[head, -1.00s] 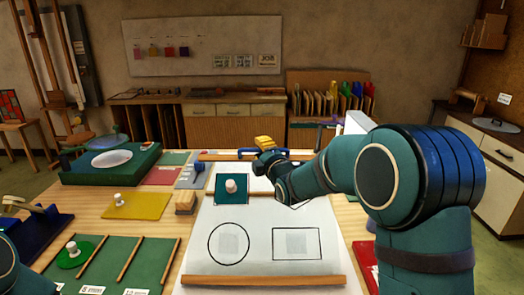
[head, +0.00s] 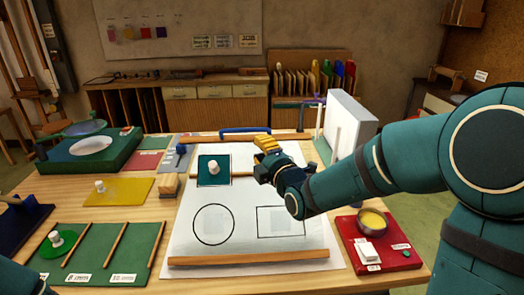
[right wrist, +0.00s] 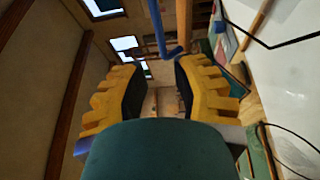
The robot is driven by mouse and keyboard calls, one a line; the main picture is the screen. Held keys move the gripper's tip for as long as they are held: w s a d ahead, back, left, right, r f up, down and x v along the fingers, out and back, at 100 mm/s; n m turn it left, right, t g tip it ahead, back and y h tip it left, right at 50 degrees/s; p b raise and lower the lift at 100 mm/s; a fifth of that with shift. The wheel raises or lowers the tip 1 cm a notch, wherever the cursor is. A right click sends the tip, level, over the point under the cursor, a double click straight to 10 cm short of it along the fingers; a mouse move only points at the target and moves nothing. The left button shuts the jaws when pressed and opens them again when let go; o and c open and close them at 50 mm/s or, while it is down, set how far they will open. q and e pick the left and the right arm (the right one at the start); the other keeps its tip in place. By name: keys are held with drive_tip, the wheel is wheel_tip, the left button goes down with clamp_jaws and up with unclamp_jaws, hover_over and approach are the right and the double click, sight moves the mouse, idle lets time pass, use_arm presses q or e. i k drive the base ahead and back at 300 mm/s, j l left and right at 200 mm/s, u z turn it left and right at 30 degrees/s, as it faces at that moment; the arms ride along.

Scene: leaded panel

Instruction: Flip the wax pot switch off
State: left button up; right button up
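The wax pot (head: 372,222) is a small metal cup of yellow wax on a red base (head: 348,228) at the right of the table. I cannot tell which way the switch is set. My right gripper (head: 266,143) has yellow fingers and is above the paper sheet, left of and beyond the pot. The right wrist view shows its fingers apart and empty (right wrist: 161,95). My left gripper is not in view.
A white upright block (head: 347,125) stands behind the pot. A teal square with a white knob (head: 214,168) lies on the paper sheet (head: 240,252). Wooden bars cross the sheet, and a green board (head: 95,250) lies at left. My right arm passes over the table behind the pot.

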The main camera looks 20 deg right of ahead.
sight(366, 250)
drive_tip(key=k+l, duration=0.1)
drive_tip(key=k, duration=0.9)
